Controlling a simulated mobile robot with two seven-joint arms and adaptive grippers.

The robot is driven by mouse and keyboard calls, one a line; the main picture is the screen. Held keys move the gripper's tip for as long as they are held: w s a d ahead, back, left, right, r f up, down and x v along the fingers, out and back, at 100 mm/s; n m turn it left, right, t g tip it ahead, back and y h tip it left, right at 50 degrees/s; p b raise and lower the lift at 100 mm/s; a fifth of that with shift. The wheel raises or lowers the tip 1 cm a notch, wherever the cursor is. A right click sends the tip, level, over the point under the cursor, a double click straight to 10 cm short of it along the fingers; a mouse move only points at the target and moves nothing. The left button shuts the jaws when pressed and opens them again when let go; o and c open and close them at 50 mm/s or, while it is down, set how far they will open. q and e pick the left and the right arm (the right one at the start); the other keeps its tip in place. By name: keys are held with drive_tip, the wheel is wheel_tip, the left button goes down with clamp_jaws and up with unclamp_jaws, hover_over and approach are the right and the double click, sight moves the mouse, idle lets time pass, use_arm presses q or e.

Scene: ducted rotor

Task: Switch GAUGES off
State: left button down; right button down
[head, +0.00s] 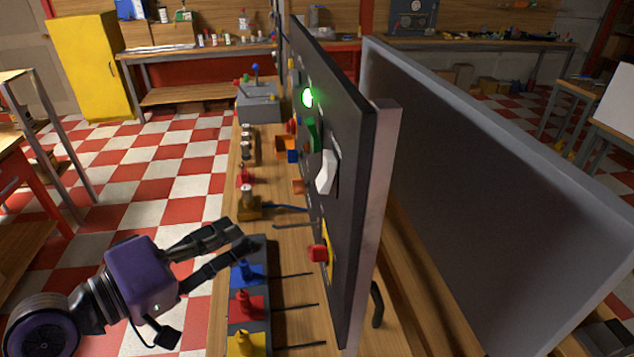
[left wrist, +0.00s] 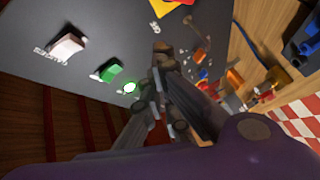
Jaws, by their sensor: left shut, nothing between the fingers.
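A dark upright panel (head: 345,120) stands on the bench, seen nearly edge-on in the head view. It carries a lit green lamp (head: 308,97), a green rocker switch (head: 313,135), a white rocker switch (head: 327,172) and a red knob (head: 318,253) on a yellow plate. The left wrist view shows the white rocker (left wrist: 68,46), the green rocker (left wrist: 108,71) and the lit lamp (left wrist: 130,87). Small labels on the panel are too blurred to read, so I cannot tell which is GAUGES. My left gripper (head: 248,235) is shut and empty, left of the panel, apart from the switches. My right gripper is not in view.
Blue, red and yellow handles (head: 247,305) stand on a dark base on the bench below my left gripper. Small parts and a grey lever box (head: 258,103) lie farther along. A large grey panel (head: 480,170) stands to the right. The checkered floor at left is open.

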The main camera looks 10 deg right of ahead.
sight(326, 172)
use_arm(q)
wheel_tip(326, 172, up, 15)
drive_tip(key=d+n+h, duration=0.1)
drive_tip(key=h, duration=0.3)
drive_tip(key=shift+w, duration=0.45)
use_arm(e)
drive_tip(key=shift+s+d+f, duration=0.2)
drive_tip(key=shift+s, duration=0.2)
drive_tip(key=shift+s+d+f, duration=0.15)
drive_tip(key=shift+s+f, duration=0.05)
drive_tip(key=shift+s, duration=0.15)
use_arm(q)
drive_tip(key=shift+f, duration=0.15)
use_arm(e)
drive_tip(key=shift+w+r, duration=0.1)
